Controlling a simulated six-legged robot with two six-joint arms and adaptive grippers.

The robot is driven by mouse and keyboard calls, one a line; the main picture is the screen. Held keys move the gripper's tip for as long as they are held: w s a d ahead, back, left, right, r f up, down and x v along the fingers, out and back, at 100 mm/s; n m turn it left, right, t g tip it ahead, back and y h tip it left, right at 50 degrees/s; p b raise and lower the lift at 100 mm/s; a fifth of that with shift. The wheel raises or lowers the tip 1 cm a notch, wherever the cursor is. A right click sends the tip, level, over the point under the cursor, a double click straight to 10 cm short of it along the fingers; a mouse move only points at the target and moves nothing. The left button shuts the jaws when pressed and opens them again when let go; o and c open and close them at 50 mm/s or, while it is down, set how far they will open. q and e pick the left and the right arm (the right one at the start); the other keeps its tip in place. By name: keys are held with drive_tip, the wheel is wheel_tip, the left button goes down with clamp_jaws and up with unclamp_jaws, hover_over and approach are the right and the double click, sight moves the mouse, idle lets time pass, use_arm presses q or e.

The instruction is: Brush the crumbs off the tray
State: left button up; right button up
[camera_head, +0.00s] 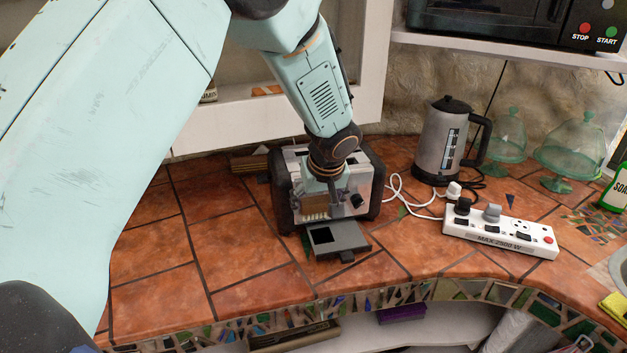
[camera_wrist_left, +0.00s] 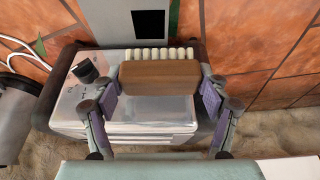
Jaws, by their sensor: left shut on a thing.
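The grey crumb tray (camera_head: 346,236) sticks out from the front of the toaster (camera_head: 376,185), low over the counter. It has a black rectangle on its top; I cannot make out separate crumbs. In the left wrist view the tray (camera_wrist_left: 110,20) shows at the top, beyond the brush. My left gripper (camera_head: 327,200) is in front of the toaster, above the tray's inner end. It is shut on a wooden brush (camera_wrist_left: 158,79) with pale bristles, its fingers at the block's two ends. The bristles point toward the tray; whether they touch it I cannot tell. My right gripper is not in view.
A power strip (camera_head: 500,234) with plugs and white cables lies right of the toaster. A kettle (camera_head: 440,145) and green glass domes (camera_head: 572,148) stand behind it.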

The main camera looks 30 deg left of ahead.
use_arm(q)
drive_tip(key=shift+w+a+r+n+p, duration=0.15)
drive_tip(key=shift+w+a+n+p, duration=0.15)
drive_tip(key=shift+a+p, duration=0.15)
drive_tip(key=shift+w, duration=0.15)
drive_tip(key=shift+w+f+n+y+p, duration=0.2)
drive_tip(key=shift+n+y+p, duration=0.1)
drive_tip(key=shift+n+p, duration=0.1)
drive_tip(key=shift+s+a+f+b, duration=0.15)
drive_tip(key=shift+a+f+b, duration=0.1)
drive_tip(key=shift+f, duration=0.15)
drive_tip(key=shift+s+a+f+b, duration=0.1)
drive_tip(key=shift+f+b, duration=0.15)
drive_tip(key=shift+f, duration=0.15)
drive_tip(key=f+b, duration=0.1)
drive_tip(key=f, duration=0.2)
drive_tip(key=shift+w+d+f+b, duration=0.2)
drive_tip(key=shift+d+b, duration=0.15)
drive_tip(key=shift+f, duration=0.3)
drive_tip(key=shift+s+a+f, duration=0.15)
drive_tip(key=shift+a+f, duration=0.1)
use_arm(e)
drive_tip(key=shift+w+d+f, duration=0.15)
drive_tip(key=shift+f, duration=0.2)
use_arm(q)
drive_tip(key=shift+d, duration=0.2)
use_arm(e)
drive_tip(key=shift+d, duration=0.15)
